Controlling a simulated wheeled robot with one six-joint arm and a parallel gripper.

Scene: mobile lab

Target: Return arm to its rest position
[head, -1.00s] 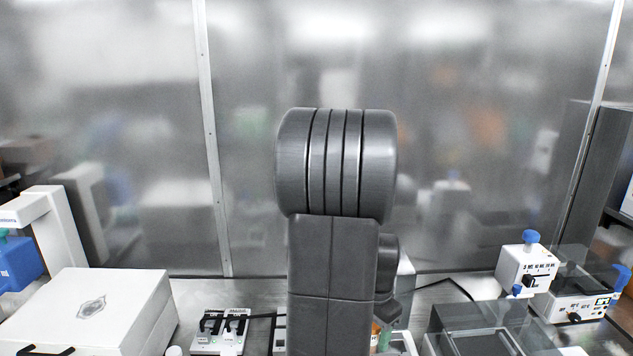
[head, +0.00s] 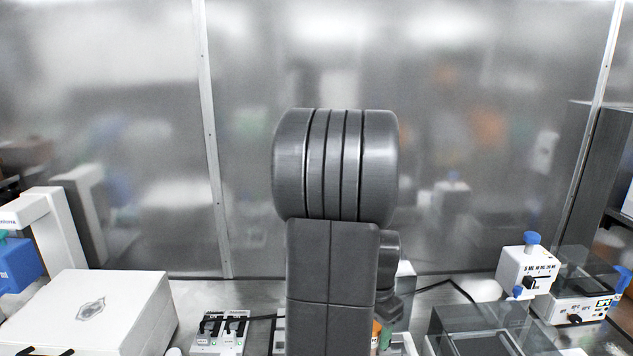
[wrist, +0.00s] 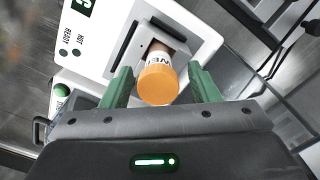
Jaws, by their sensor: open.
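My gripper (wrist: 162,88) shows in the wrist view with its two green fingers apart. An orange-capped bottle (wrist: 159,80) with a white label lies between and just beyond the fingers in the picture. There are visible gaps between the fingers and the cap. The bottle stands in the dark recess of a white device (wrist: 190,25) with a display and a green button. In the head view my dark grey arm rises in the middle and hides much of the bench behind it.
A large white box (head: 95,310) stands at the left front, with a blue item (head: 18,262) behind it. A small white rack unit (head: 220,332) is left of my arm. A clear-walled case (head: 475,325) and white instruments (head: 527,268) stand at the right. A metallic wall closes the back.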

